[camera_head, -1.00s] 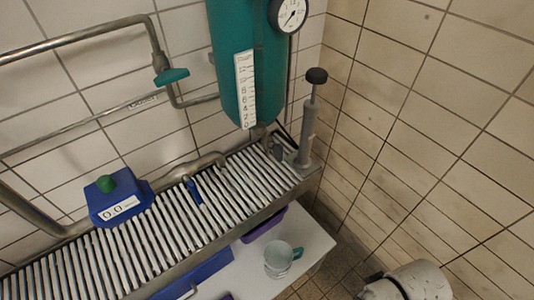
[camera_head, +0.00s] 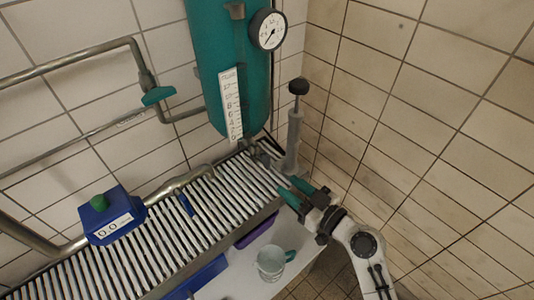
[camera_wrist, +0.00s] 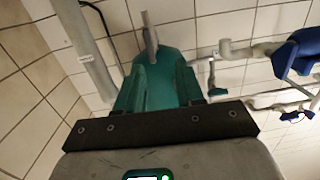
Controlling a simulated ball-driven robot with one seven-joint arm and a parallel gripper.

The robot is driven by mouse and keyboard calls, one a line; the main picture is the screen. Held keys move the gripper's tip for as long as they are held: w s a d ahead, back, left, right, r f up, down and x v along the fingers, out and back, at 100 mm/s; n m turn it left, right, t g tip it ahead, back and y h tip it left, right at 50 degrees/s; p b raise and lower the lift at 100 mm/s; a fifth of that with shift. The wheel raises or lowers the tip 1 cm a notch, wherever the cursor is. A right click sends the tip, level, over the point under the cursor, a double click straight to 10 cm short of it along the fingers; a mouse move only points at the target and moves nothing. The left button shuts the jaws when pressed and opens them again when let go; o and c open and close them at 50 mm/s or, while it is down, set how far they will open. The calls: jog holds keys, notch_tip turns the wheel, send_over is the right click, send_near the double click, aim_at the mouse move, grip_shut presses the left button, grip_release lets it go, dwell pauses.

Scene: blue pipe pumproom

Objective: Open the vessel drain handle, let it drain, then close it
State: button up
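The teal vessel (camera_head: 228,60) hangs on the tiled wall with a white level scale and a round gauge (camera_head: 268,29). Its lower end meets grey fittings above the slatted grate; the drain handle is not clear in the head view. In the wrist view, which looks turned over, the vessel (camera_wrist: 168,75) lies beyond the fingers. A grey lever-like part (camera_wrist: 150,35), perhaps the drain handle, shows at its lower end. My gripper (camera_head: 293,190) is open and empty, right of and below the vessel, by the grate's right end. It also shows in the wrist view (camera_wrist: 160,88).
A grey hand pump (camera_head: 295,125) stands close behind my gripper. A teal valve handle (camera_head: 158,95) is on the left pipe. A blue box (camera_head: 108,214) with a green knob and a small blue handle (camera_head: 186,204) are at the grate (camera_head: 215,208).

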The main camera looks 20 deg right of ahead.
aim_at(269, 159)
jog(key=shift+m+t+h, duration=0.3)
jog(key=shift+t, duration=0.3)
jog(key=p+x, duration=0.1)
jog(key=x, duration=0.2)
jog(key=p+x, duration=0.1)
jog(key=x, duration=0.3)
jog(key=d+r+p+x, duration=0.1)
jog(key=x, duration=0.3)
jog(key=shift+w+r, duration=0.1)
jog(key=shift+w, duration=0.25)
grip_shut()
